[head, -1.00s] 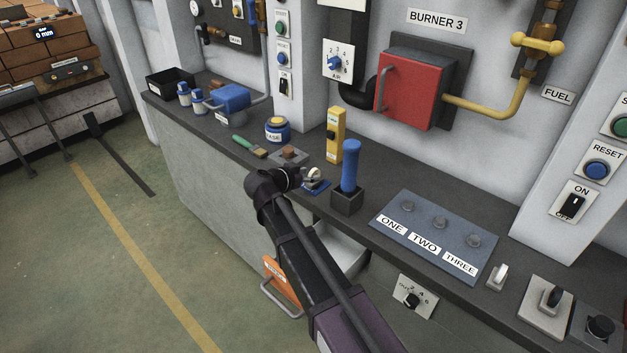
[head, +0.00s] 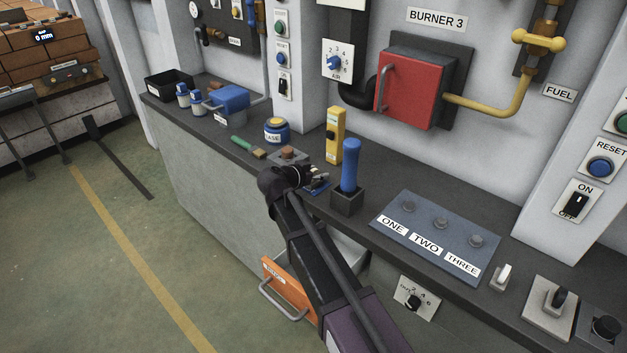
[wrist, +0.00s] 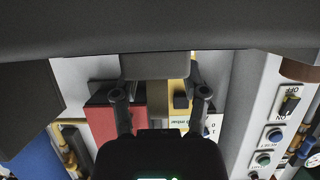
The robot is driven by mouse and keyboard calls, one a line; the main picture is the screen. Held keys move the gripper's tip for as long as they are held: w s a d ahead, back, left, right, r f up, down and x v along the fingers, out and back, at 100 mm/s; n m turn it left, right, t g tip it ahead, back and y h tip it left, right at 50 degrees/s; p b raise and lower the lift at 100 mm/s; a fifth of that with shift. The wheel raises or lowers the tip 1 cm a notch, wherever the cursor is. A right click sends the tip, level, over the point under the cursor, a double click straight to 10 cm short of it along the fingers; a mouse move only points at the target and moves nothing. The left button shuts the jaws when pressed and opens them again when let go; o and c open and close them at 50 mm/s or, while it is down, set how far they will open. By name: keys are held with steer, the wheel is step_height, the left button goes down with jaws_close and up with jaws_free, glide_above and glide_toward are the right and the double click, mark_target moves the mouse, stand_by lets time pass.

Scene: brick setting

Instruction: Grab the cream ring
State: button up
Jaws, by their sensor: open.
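My gripper (head: 316,176) is low over the counter, left of the blue upright handle, just above a small blue plate (head: 318,188). In the wrist view my gripper (wrist: 160,95) shows two spread dark fingers with a gap between them. A pale greyish block-like shape (wrist: 155,66) shows beyond the fingertips, between them. I cannot tell whether it is the cream ring. In the head view I cannot make out the ring clearly; my gripper and wrist cover much of that spot.
The blue handle (head: 350,163) in its dark block stands close on the right. A yellow upright device (head: 335,134) stands behind. A brown knob (head: 288,152), a green-handled brush (head: 247,146) and a blue-lidded jar (head: 276,131) lie to the left.

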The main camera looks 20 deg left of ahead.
jaws_close()
steer(key=shift+r, duration=0.2)
step_height(320, 180, up, 2)
steer(key=shift+p, duration=1.2)
steer(key=shift+r+p, duration=0.8)
steer(key=shift+r, duration=0.05)
steer(key=s+d, duration=0.2)
steer(key=s, duration=0.5)
steer(key=s+d+r+p, duration=0.1)
steer(key=s, duration=0.7)
steer(key=shift+s+d, duration=0.3)
steer(key=shift+d, duration=0.1)
